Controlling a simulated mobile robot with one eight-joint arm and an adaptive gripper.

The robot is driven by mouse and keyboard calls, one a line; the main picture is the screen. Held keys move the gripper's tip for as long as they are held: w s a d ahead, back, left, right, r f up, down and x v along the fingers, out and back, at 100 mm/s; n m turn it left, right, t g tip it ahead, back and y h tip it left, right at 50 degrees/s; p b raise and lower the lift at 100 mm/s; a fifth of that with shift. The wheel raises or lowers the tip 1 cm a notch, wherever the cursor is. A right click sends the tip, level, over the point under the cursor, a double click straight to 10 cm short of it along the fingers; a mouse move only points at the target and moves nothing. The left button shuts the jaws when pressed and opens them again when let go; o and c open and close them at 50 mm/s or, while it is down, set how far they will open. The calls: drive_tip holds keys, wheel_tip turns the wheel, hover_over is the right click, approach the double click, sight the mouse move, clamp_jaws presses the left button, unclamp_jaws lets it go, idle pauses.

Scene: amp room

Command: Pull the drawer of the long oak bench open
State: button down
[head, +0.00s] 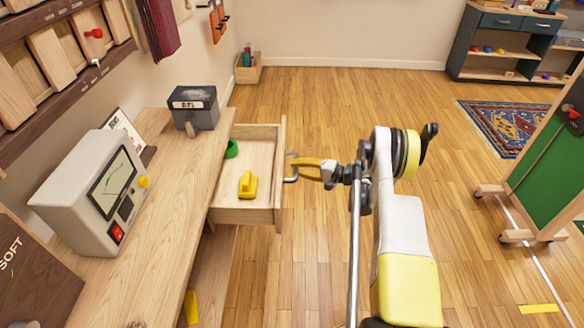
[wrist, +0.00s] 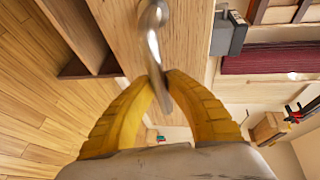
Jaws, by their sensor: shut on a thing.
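The long oak bench (head: 165,225) runs along the left wall in the head view. Its drawer (head: 262,214) stands well out from the bench, open to the right. A yellow block-like object (head: 248,185) and a green ring (head: 232,149) lie inside it. The drawer's metal handle (head: 291,168) is on the front; in the wrist view the handle (wrist: 154,50) is a curved silver bar. My gripper (head: 300,168) has its yellow fingers shut on this handle. In the wrist view the fingertips (wrist: 157,82) meet around the bar. The drawer's inside is not visible there.
A grey box (head: 193,107) and a meter with a screen (head: 95,190) stand on the bench. The floor (head: 310,100) right of the drawer is clear. A green board on a wheeled wooden frame (head: 545,165) stands at the right, near a rug (head: 505,122).

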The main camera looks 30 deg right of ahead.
idle(0.3)
drive_tip(key=c, duration=1.4)
unclamp_jaws()
drive_tip(key=shift+o, duration=0.2)
drive_tip(key=v, duration=1.2)
